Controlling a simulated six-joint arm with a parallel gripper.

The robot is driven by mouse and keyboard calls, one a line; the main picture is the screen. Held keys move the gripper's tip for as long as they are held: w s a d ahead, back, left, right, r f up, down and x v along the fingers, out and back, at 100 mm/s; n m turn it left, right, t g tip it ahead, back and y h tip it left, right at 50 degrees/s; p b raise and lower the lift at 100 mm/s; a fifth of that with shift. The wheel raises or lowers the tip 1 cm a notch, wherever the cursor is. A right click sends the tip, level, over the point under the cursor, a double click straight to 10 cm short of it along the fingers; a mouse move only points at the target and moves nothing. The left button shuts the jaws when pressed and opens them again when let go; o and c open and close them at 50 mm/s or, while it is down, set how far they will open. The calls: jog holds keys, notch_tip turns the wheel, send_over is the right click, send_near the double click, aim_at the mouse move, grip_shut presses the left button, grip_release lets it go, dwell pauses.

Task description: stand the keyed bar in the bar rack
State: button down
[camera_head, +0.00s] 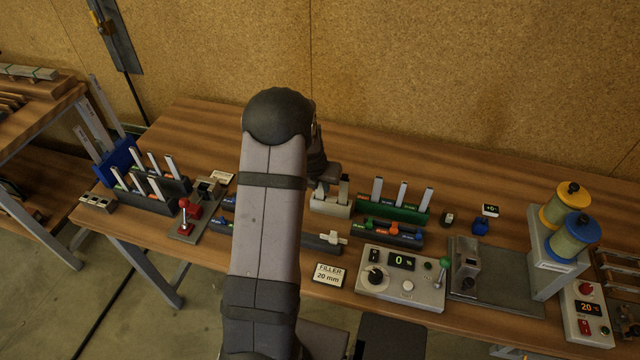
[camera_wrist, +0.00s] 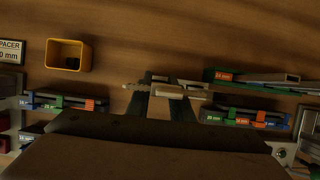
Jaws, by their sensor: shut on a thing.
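My gripper (camera_head: 322,176) is above the bench, partly hidden behind my arm in the head view. It is shut on a pale bar (camera_wrist: 167,90), seen end-on and small in the wrist view; I take it to be the keyed bar, but its key is not clear. Whether the held bar touches this block cannot be told. To its right, a green rack (camera_head: 392,215) holds 3 upright pale bars. I cannot tell which holder is the bar rack.
A dark rack (camera_head: 150,201) with several bars and a blue holder (camera_head: 119,158) stand at left. A control box (camera_head: 399,278), a dark plate fixture (camera_head: 490,290) and spools (camera_head: 574,236) are front right. A yellow cup (camera_wrist: 67,55) shows in the wrist view. The bench's back strip is clear.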

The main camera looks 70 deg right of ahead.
jog(key=c, duration=1.5)
grip_release()
jog(key=shift+b+v, duration=0.95)
jog(key=shift+v, duration=2.7)
